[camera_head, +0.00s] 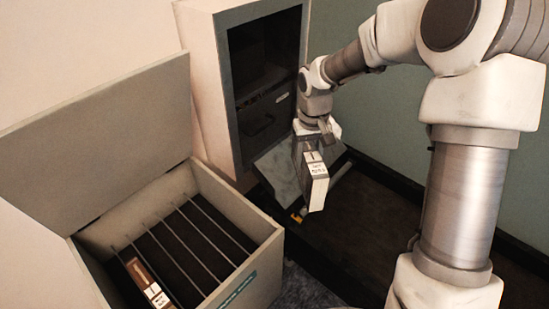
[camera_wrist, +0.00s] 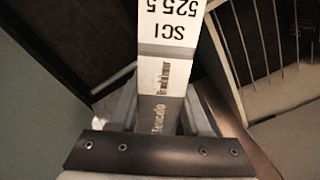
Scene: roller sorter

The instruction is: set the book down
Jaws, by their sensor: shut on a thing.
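My gripper (camera_head: 311,152) is shut on a book (camera_head: 317,183). In the head view the book hangs below the fingers, its pale label facing the camera, in the air in front of a pale slanted panel. In the wrist view the book (camera_wrist: 167,50) runs up between the two fingers (camera_wrist: 160,112). Its grey and white spine shows a label reading "SCI 525.5". The fingers hide part of its sides.
An open grey bin (camera_head: 258,262) with thin dividers stands at the left, its lid (camera_head: 95,140) raised. A brown book (camera_head: 146,280) stands in one slot; other slots are empty. A cabinet (camera_head: 200,70) stands behind. A dark surface (camera_head: 375,235) lies at the right.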

